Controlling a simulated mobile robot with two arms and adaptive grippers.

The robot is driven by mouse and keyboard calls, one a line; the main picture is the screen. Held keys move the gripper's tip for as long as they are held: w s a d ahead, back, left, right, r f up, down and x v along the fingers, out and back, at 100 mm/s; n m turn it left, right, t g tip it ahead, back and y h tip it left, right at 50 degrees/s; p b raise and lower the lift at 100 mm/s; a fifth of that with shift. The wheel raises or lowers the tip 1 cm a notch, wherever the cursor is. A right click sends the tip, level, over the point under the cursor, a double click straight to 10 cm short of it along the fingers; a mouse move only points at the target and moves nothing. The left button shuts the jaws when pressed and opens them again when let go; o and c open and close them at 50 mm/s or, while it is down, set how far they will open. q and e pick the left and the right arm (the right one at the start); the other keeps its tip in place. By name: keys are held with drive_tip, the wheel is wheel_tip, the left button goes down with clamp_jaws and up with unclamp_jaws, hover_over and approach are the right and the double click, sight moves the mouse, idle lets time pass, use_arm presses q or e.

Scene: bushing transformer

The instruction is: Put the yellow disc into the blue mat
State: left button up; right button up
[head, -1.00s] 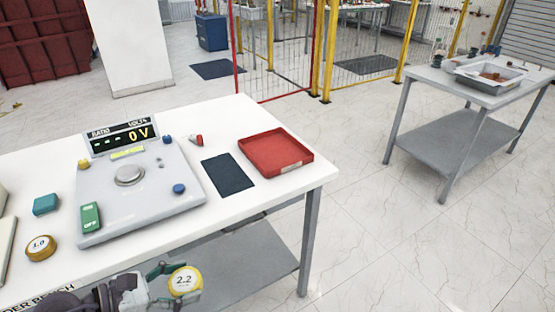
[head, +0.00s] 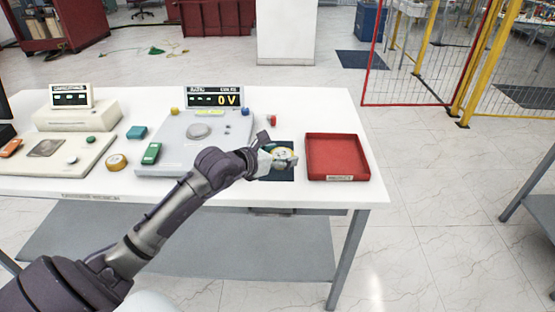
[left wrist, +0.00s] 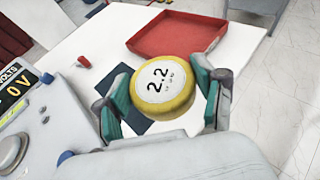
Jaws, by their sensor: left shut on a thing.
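The yellow disc (left wrist: 163,88), with a white face marked 2.2, sits between the fingers of my left gripper (left wrist: 165,100) in the left wrist view. The fingers are shut on its sides. In the head view my left gripper (head: 280,159) holds the yellow disc (head: 281,153) over the dark blue mat (head: 283,174), and hides part of it. The mat (left wrist: 136,127) shows below the disc in the left wrist view. I cannot tell how high the disc is above the mat. My right gripper is not in view.
A red tray (head: 337,177) lies just right of the mat. The grey voltmeter device (head: 180,160) stands to its left, with a small red object (head: 272,120) behind the mat. The white table's (head: 320,194) right edge is near.

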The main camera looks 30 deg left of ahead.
use_arm(q)
drive_tip(key=w+a+f+b, duration=0.4)
drive_tip(key=w+b, duration=0.1)
drive_tip(key=w+a+f+b, duration=0.2)
drive_tip(key=w+b, duration=0.1)
drive_tip(key=shift+w+a+f, duration=0.1)
drive_tip(key=shift+a+f, duration=0.2)
drive_tip(key=shift+w+a+f+b, duration=0.15)
drive_tip(key=shift+w+a+b, duration=0.25)
drive_tip(key=shift+b, duration=0.15)
wheel_tip(320, 180, down, 4)
drive_tip(key=b, duration=0.3)
drive_tip(key=o, duration=1.4)
